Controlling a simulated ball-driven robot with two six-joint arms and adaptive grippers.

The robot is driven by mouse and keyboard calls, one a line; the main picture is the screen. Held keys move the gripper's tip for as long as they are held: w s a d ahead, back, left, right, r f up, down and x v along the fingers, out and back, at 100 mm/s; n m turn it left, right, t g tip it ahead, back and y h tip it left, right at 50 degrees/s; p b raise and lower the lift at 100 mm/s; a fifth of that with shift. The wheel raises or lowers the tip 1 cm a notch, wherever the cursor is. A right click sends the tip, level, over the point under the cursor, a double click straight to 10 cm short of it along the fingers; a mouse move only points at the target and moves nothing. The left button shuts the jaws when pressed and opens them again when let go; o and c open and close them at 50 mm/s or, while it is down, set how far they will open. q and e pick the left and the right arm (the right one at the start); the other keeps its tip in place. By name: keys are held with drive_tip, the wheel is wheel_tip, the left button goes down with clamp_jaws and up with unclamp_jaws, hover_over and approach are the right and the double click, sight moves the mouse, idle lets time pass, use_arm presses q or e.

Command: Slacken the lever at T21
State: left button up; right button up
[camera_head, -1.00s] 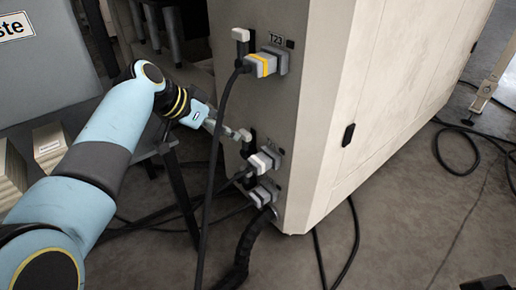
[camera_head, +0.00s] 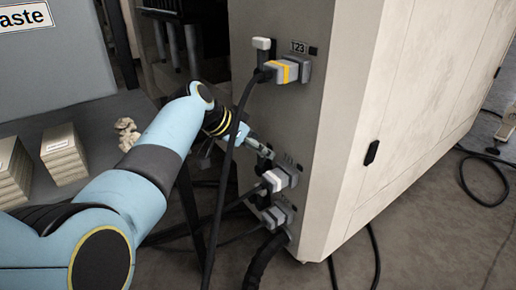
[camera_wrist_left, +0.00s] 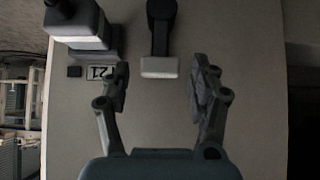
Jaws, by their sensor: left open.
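In the left wrist view, the T21 label (camera_wrist_left: 101,72) is on the panel, partly behind a finger of my left gripper (camera_wrist_left: 160,86). To its right is a lever (camera_wrist_left: 158,67) with a black arm and a pale grey end. The gripper is open, its fingers either side of the lever's pale end in the picture, with nothing between them gripped. In the head view, my left gripper (camera_head: 262,148) is near the panel above the middle grey-white connector (camera_head: 280,179). The lever there is mostly hidden by the gripper. My right gripper is not in view.
The T23 connector (camera_head: 285,70) with yellow bands and its white-tipped lever (camera_head: 262,44) are above. A lower connector (camera_head: 277,214) sits below. A black cable (camera_head: 222,185) hangs in front of my arm. Card stacks (camera_head: 64,155) lie on a table at left.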

use_arm(q)
clamp_jaws()
idle(0.5)
